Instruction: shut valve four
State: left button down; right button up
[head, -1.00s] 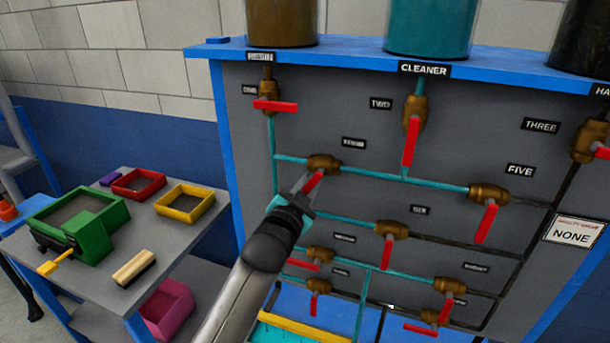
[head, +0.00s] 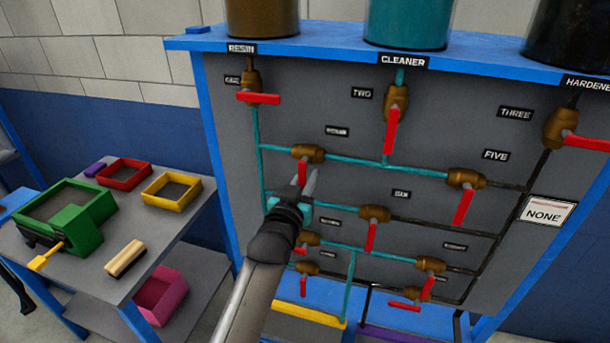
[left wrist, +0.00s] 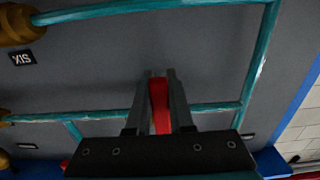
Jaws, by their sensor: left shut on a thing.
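Valve four (head: 308,153) is a brass body on the upper horizontal teal pipe, under a small blurred label. Its red handle (head: 302,173) points down, across the pipe, its lower part partly hidden by my gripper. My left gripper (head: 307,187) reaches up from below. Its two fingers are closed around the red handle, which shows between them in the left wrist view (left wrist: 160,106). My right gripper is not in view.
Valve five (head: 466,180), valve six (head: 374,214) and valve two (head: 396,103) have handles pointing down. Valve one's handle (head: 258,98) points sideways. A grey side table (head: 165,228) with trays stands left. A sign (head: 545,212) reads NONE.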

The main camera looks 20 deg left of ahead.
pick_arm(q)
jog(key=shift+d, duration=0.1)
jog(key=c, duration=0.8)
grip_release()
jog(key=s+b, duration=0.1)
jog(key=s, duration=1.4)
jog(key=shift+a, duration=0.3)
jog(key=shift+s, duration=0.1)
